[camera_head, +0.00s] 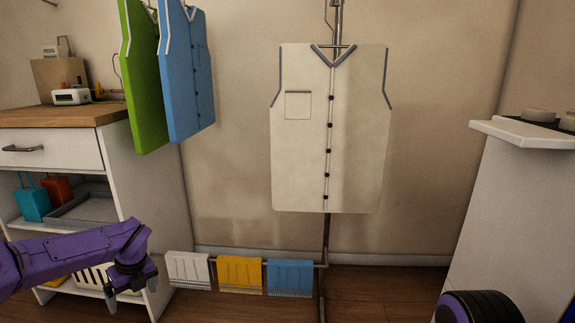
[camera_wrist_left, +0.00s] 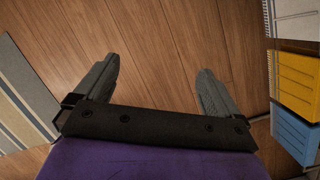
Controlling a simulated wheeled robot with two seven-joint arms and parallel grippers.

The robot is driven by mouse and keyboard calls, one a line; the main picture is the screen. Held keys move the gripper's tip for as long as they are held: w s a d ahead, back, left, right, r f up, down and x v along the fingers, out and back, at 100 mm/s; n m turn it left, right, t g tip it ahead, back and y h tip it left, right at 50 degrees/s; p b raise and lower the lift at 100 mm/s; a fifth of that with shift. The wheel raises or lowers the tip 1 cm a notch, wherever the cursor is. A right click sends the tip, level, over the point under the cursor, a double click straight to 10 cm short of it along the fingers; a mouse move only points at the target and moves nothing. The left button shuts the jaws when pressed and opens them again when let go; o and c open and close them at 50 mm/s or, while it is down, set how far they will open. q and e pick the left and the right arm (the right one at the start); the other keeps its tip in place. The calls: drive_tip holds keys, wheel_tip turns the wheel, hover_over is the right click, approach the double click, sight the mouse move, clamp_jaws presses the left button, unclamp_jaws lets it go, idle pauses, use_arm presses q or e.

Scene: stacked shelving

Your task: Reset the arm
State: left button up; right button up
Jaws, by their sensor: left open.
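My left arm is purple and comes in from the left in the head view. Its left gripper (camera_head: 131,286) hangs pointing down in front of the white shelf unit, left of the hanging towels. In the left wrist view the two grey fingers of the left gripper (camera_wrist_left: 158,90) are spread wide, with only wooden floor between them. It holds nothing. A dark and purple part of my body shows at the bottom right of the head view; my right gripper does not show.
The white shelf unit (camera_head: 164,190) stands at left. White (camera_head: 188,270), yellow (camera_head: 240,275) and blue (camera_head: 290,277) towels hang on a low rail. A white vest (camera_head: 350,140) hangs from a stand; green (camera_head: 142,90) and blue (camera_head: 188,85) vests hang at left. A white cabinet (camera_head: 510,220) stands at right.

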use_arm(q)
drive_tip(key=s+d+m+t+y+p, duration=0.1)
drive_tip(key=s+d+m+t+p, duration=0.15)
drive_tip(key=s+m+p, duration=0.5)
drive_tip(key=s+d+m+t+y+p, duration=0.1)
drive_tip(key=s+d+m+p, duration=0.3)
drive_tip(key=m, duration=0.7)
drive_tip(key=s+d+m+t+y+p, duration=0.1)
drive_tip(key=s+m+t+p, duration=0.15)
drive_tip(key=m+p, duration=0.6)
drive_tip(key=s+r+m+g+h+p, duration=0.1)
drive_tip(key=s+r+m+p, duration=0.3)
drive_tip(key=s, duration=0.4)
drive_tip(key=s+d+r+m+g+p, duration=0.1)
drive_tip(key=s+r+m+p, duration=0.3)
drive_tip(key=s+p, duration=0.3)
drive_tip(key=s+d+r+m+g+h+p, duration=0.1)
drive_tip(key=s+r+m+p, duration=0.3)
drive_tip(key=s, duration=0.5)
drive_tip(key=shift+r+m+h+p, duration=0.2)
drive_tip(key=shift+m+h+p, duration=0.1)
drive_tip(key=shift+p, duration=0.45)
drive_tip(key=shift+c, duration=0.3)
